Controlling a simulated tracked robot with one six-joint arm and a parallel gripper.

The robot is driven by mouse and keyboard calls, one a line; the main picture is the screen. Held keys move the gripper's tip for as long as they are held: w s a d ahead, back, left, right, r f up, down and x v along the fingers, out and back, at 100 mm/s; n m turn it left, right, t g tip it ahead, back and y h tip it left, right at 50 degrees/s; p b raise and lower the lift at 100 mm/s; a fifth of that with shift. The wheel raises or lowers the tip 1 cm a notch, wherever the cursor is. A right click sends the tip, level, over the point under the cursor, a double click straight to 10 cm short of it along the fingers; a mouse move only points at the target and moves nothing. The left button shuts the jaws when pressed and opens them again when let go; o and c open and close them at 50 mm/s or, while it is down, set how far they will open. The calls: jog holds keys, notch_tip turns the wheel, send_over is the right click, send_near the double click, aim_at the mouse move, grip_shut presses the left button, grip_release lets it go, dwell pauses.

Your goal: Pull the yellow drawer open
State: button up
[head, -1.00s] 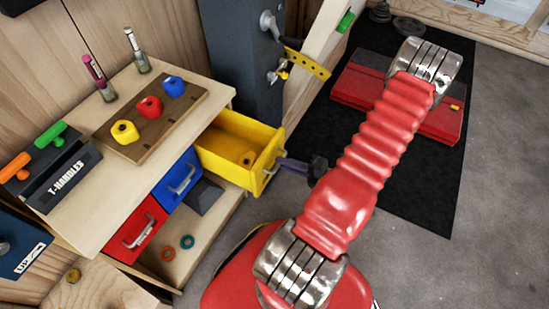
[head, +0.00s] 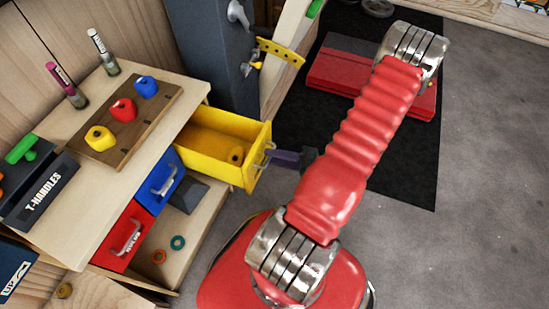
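The yellow drawer (head: 215,145) sticks well out of the top right of the wooden cabinet (head: 95,215), and its inside shows. My red arm covers part of the view to the right.
A blue drawer (head: 162,182) and a red drawer (head: 122,238) sit closed to the left. Two small rings lie on the shelf below. Grey floor (head: 470,190) is clear at right.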

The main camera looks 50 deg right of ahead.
jog(key=shift+s+d+r, duration=0.1)
jog(key=v, duration=1.3)
jog(key=shift+s, duration=0.25)
dwell(0.8)
